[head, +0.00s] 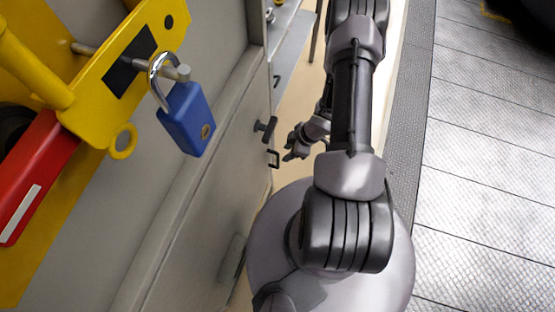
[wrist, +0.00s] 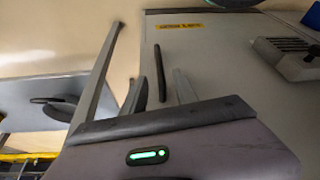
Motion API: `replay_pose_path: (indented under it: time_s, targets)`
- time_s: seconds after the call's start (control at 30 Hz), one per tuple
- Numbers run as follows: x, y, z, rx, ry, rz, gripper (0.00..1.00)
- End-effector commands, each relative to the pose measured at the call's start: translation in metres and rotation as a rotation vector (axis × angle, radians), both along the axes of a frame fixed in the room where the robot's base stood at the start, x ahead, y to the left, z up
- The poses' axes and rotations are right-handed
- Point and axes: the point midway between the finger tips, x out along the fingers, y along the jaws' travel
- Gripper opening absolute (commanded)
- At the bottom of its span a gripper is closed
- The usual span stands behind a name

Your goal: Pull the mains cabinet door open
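The mains cabinet door appears to be the grey panel (head: 205,175) left of my arm in the head view. Its dark bar handle (head: 273,158) stands out near its edge, below a T-shaped knob (head: 265,128). My gripper (head: 291,152) is just right of the bar handle. In the wrist view a grey panel with a yellow label (wrist: 180,25) fills the upper right, and a dark bar handle (wrist: 160,72) shows between the two fingers of my gripper (wrist: 159,88). The fingers are apart; I cannot tell if they touch the handle. The panel looks shut.
A grey vented box (wrist: 298,58) sits on the panel at right. Metal floor plates (head: 490,170) lie clear to my right.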

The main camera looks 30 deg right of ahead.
Motion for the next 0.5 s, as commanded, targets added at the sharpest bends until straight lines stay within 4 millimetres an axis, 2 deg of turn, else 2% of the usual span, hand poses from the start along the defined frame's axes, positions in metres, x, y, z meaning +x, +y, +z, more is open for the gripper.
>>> replay_pose_path:
  time_s: [0.03,0.2,0.33,0.5]
  targets:
    - [0.003,0.005,-0.019,0.000,0.002,0.002,0.35]
    - [0.014,0.017,-0.058,0.000,0.001,0.000,0.35]
    - [0.020,0.024,-0.079,-0.001,0.001,0.000,0.35]
    - [0.025,0.028,-0.091,-0.001,0.000,-0.001,0.35]
